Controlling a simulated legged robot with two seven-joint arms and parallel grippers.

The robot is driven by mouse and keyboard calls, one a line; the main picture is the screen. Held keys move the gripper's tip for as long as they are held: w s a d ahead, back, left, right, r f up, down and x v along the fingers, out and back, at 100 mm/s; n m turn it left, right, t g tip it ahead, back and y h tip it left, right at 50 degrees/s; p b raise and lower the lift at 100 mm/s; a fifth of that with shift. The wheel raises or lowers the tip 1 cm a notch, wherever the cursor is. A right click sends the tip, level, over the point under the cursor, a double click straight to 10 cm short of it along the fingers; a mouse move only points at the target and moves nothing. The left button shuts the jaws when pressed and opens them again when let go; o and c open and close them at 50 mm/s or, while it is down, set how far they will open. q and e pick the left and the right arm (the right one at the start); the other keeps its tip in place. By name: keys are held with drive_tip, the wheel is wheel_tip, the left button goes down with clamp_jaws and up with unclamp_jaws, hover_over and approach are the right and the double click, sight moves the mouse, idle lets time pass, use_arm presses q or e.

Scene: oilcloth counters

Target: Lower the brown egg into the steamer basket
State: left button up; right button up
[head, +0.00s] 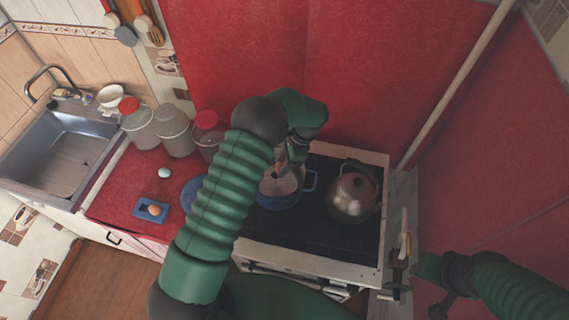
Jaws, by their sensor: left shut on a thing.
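My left gripper (291,156) is over the pot on the stove, mostly hidden by its own wrist. It is shut on a small brown thing (278,170), which looks like the brown egg and shows only in part. Beneath it is a blue-handled pot (297,188) with a light inside; I cannot make out the steamer basket clearly, nor whether the egg touches it. My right gripper (400,264) is at the right edge of the stove; whether it is open is unclear.
A metal kettle (352,196) stands right of the pot on the black stove top (322,232). On the red counter (115,195) are another brownish egg (154,210) on a blue tray (140,213), a pale egg (165,172) and red-lidded jars (138,126). A sink (62,155) is at left.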

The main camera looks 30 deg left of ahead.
sight(275, 181)
use_arm(q)
drive_tip(key=shift+a+f, duration=0.1)
drive_tip(key=shift+f, duration=0.35)
drive_tip(key=shift+f+b, duration=0.2)
drive_tip(key=shift+b, duration=0.1)
drive_tip(key=shift+d+f+b, duration=0.5)
drive_tip(key=shift+d+f, duration=0.15)
drive_tip(key=shift+d, duration=0.05)
drive_tip(key=shift+d+f, duration=0.15)
drive_tip(key=shift+f, duration=0.25)
drive_tip(key=shift+a, duration=0.55)
use_arm(e)
drive_tip(key=shift+d+f, duration=0.2)
drive_tip(key=shift+f, duration=1.05)
use_arm(q)
drive_tip(key=shift+d+f+b, duration=0.1)
drive_tip(key=shift+d+b, duration=0.1)
drive_tip(key=shift+b, duration=0.1)
use_arm(e)
drive_tip(key=shift+d+f, duration=0.1)
drive_tip(key=shift+d, duration=0.05)
use_arm(q)
drive_tip(key=shift+f, duration=0.2)
use_arm(e)
drive_tip(key=shift+f, duration=0.15)
